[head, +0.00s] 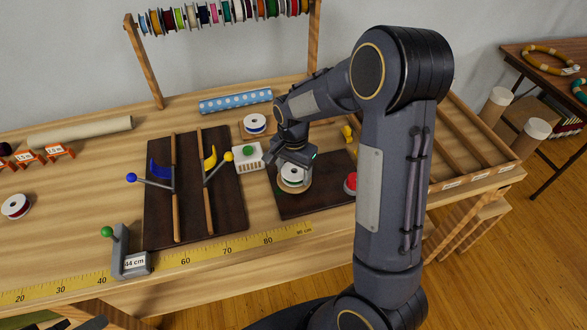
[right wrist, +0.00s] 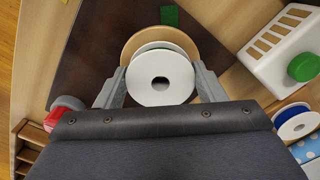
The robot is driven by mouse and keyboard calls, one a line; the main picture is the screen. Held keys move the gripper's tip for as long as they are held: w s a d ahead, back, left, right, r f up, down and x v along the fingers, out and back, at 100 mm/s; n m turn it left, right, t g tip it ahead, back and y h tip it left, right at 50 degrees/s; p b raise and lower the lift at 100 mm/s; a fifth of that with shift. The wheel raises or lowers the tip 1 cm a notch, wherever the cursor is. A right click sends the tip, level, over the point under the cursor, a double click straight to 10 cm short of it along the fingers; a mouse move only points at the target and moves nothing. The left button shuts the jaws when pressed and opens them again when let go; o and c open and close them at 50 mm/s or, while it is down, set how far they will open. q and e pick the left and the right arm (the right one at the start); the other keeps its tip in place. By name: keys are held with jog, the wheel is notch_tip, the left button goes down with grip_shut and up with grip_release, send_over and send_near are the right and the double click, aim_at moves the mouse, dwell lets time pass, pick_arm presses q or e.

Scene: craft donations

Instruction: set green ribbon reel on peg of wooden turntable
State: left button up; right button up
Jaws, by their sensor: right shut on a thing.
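The green ribbon reel (right wrist: 163,78) has a white flange with a thin green edge and shows from above between the fingers of my right gripper (right wrist: 160,88). In the head view the reel (head: 292,173) is below the right gripper (head: 291,160), which is shut on it. The round wooden turntable (right wrist: 129,51) is directly under the reel, on a dark board. The reel covers the turntable's middle, so the peg is hidden. I cannot tell whether the reel rests on the turntable or is just above it. My left gripper is out of view.
A red button (head: 351,183) stands right of the turntable and a white slotted box with a green button (head: 248,158) left of it. A blue reel (head: 254,123) sits behind. A rack of reels (head: 230,10) spans the back.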

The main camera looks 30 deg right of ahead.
jog(key=o, duration=1)
jog(key=shift+o, duration=0.2)
notch_tip(320, 180, up, 8)
jog(key=shift+f, duration=0.2)
jog(key=shift+r, duration=0.15)
jog(key=s+a+r+n+t+y, duration=0.2)
jog(key=s+n, duration=0.3)
jog(key=s, duration=0.6)
jog(key=s+a+r+n+t+y, duration=0.1)
jog(key=s+a+r+n+t, duration=0.2)
jog(key=s, duration=0.8)
jog(key=a+r+n, duration=0.1)
jog(key=a+n, duration=0.1)
jog(key=shift+r+n+t+y, duration=0.3)
jog(key=shift+n+y, duration=0.1)
